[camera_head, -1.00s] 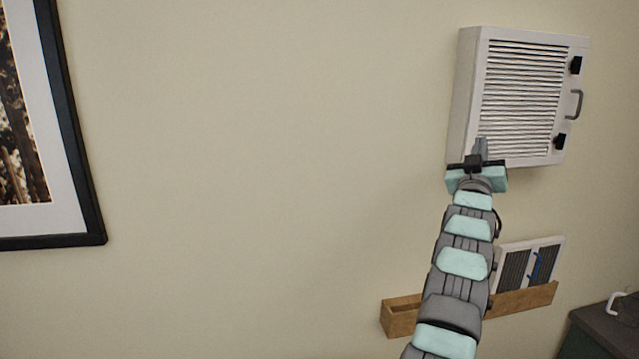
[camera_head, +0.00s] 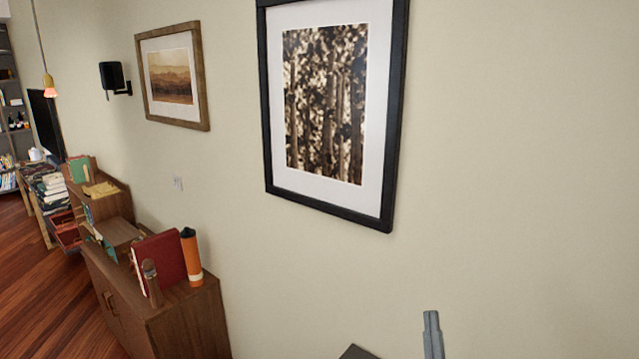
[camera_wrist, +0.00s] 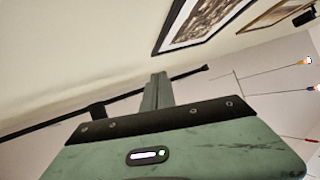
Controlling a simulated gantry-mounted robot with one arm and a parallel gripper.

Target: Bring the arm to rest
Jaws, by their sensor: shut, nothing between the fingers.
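My gripper (camera_head: 432,335) shows only at its tip, at the bottom edge of the head view right of centre, in front of the bare wall. Its fingers are together with nothing between them. In the wrist view my gripper's fingers (camera_wrist: 158,92) also stand close together and empty, pointing up the picture past the green gripper body. The rest of my arm is almost wholly below the head view.
A black-framed picture (camera_head: 388,150) hangs on the wall above my gripper. A smaller framed picture (camera_head: 201,80) and a black speaker (camera_head: 112,75) hang further left. A wooden cabinet (camera_head: 190,325) holds a red book (camera_head: 160,260) and an orange bottle (camera_head: 191,258). The wall at right is bare.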

